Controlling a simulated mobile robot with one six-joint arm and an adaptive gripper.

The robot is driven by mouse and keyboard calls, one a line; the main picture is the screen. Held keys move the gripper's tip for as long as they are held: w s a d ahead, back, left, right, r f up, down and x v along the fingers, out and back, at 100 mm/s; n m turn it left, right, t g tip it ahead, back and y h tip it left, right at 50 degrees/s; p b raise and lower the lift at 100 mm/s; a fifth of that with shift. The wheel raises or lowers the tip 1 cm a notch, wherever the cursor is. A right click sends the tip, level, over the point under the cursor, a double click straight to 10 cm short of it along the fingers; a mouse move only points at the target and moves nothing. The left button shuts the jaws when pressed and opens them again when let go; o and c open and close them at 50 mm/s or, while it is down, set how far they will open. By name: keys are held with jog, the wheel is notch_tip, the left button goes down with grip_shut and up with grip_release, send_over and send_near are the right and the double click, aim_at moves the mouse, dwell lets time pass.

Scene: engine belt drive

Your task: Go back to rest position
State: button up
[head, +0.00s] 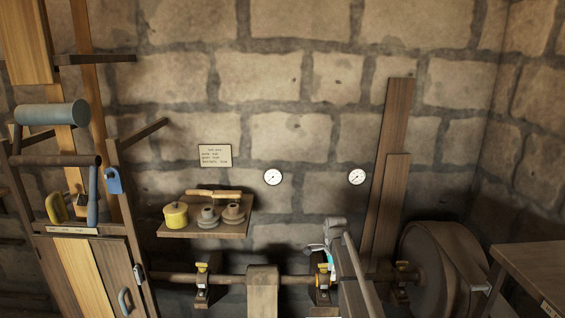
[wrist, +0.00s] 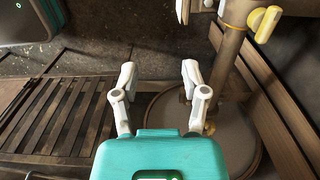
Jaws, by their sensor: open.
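My gripper shows in the wrist view (wrist: 158,72) with its two white fingers spread apart and nothing between them. Its teal body fills the bottom of that view. In the head view my arm reaches up from the bottom edge, right of centre, in front of the horizontal shaft (head: 227,279). The gripper there is small and partly hidden by my own arm. A round, pan-like shape (wrist: 172,118) lies below and beyond the fingers.
Yellow-topped fittings (head: 202,268) sit along the shaft. A large wheel (head: 427,250) and a table (head: 540,262) stand at right. A wooden cabinet (head: 120,265) stands at left. A slatted grate (wrist: 60,105) lies left of the gripper.

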jog(key=s+f+n+b, duration=0.3)
jog(key=s+n, duration=0.3)
jog(key=s, duration=0.4)
jog(key=s+f+n+b, duration=0.4)
jog(key=s+n, duration=0.2)
jog(key=s, duration=0.3)
jog(key=s+f+n+b, duration=0.3)
jog(key=s+n, duration=0.3)
jog(key=s, duration=0.4)
notch_tip(320, 180, up, 20)
jog(key=p, duration=2)
jog(key=shift+w+a, duration=0.25)
